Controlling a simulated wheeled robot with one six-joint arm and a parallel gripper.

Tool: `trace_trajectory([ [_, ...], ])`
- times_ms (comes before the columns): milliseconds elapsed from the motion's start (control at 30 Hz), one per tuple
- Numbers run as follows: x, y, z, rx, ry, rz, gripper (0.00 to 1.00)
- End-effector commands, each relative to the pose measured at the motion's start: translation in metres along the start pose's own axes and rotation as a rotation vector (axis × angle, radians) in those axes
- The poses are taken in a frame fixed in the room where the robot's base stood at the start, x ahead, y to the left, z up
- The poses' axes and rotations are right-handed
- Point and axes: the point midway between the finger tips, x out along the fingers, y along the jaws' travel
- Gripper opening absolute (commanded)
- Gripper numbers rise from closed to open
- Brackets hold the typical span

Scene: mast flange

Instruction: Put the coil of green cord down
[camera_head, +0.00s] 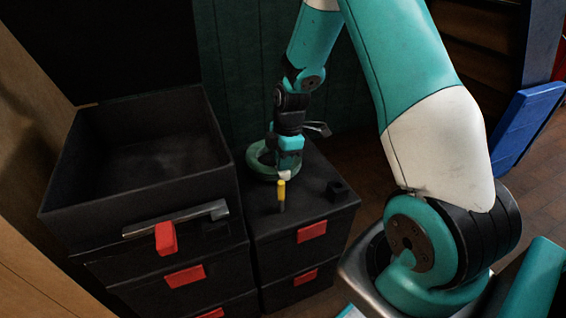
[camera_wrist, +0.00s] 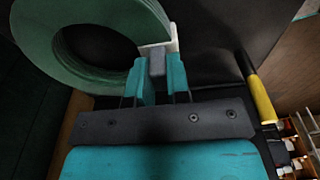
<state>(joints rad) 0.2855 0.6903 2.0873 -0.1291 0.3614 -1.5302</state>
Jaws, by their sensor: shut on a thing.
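The coil of green cord (camera_head: 256,164) is a thick ring over the lower black chest in the head view. It fills the upper left of the wrist view (camera_wrist: 70,62). My gripper (camera_head: 286,172) is at the coil's near right side. In the wrist view my gripper's teal fingers (camera_wrist: 157,68) are shut on a small grey and white piece at the coil's edge, which seems to belong to the coil. The coil hangs close to the chest top; I cannot tell whether it touches. My gripper hides part of the ring in the head view.
A yellow-handled tool (camera_head: 281,194) stands at the chest's front, just before my gripper. A taller open black box (camera_head: 70,190) stands left. A blue panel (camera_head: 522,125) leans far right.

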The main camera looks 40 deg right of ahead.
Motion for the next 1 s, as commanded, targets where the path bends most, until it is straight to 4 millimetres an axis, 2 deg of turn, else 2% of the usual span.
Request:
trace_trajectory([
  [333,0.004,0.001,0.001,0.0,0.0,0.002,0.0],
  [367,0.004,0.0,0.001,0.0,0.0,0.002,0.21],
  [400,0.003,0.001,0.001,0.0,0.0,0.002,0.3],
  [467,0.003,0.0,0.001,0.0,0.0,0.002,0.42],
  [767,0.001,0.001,0.0,0.0,0.0,0.002,0.42],
  [867,-0.01,0.001,0.0,0.0,0.0,0.005,0.42],
  [1000,-0.039,0.001,0.0,0.0,0.0,0.007,0.42],
])
